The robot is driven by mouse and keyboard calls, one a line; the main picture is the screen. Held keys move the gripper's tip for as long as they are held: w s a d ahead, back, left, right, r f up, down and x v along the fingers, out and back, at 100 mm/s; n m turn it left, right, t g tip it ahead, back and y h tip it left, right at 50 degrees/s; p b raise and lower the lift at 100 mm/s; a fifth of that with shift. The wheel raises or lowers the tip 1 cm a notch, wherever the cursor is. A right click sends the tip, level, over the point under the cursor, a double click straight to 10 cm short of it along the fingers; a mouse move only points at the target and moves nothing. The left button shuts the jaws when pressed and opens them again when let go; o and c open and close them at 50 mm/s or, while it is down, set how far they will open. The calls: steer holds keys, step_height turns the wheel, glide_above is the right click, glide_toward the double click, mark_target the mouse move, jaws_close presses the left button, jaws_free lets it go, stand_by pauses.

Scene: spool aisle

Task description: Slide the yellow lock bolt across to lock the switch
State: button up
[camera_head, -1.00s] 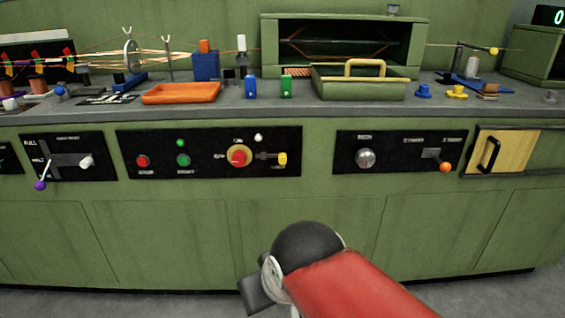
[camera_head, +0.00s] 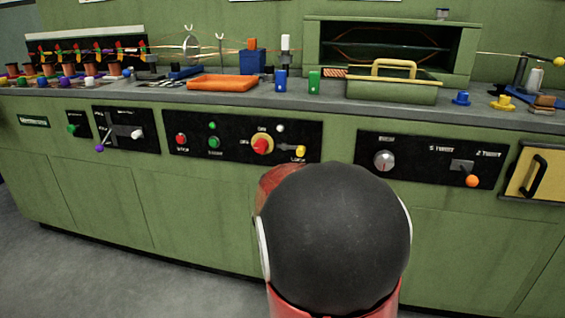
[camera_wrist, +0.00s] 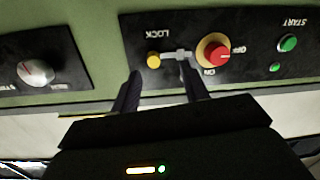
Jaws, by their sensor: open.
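The yellow lock bolt (camera_head: 300,151) sits on the black control panel (camera_head: 230,161), to the right of the red rotary switch (camera_head: 263,145) with its yellow ring. In the wrist view, which is upside down, the yellow bolt knob (camera_wrist: 153,61) is at the left end of a grey bar, under the word LOCK. The red switch (camera_wrist: 216,54) is to its right there, apart from the knob. My gripper (camera_wrist: 158,82) is open and empty, its two dark fingers pointing at the panel just short of the bar. In the head view my arm hides the gripper.
A green start button (camera_wrist: 288,43) is beside the switch. Another panel with a silver knob (camera_head: 384,160) and an orange-tipped lever (camera_head: 471,180) is to the right. The counter above holds an orange tray (camera_head: 222,83). Floor (camera_head: 60,270) at left is clear.

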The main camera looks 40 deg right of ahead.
mark_target(299, 154)
steer(key=shift+h, duration=0.6)
steer(key=x, duration=0.2)
steer(key=b+x, duration=0.1)
steer(key=x, duration=0.5)
steer(key=shift+s+d+r+b, duration=0.25)
steer(key=shift+d+r+b, duration=0.1)
jaws_close()
steer(key=shift+a, duration=0.1)
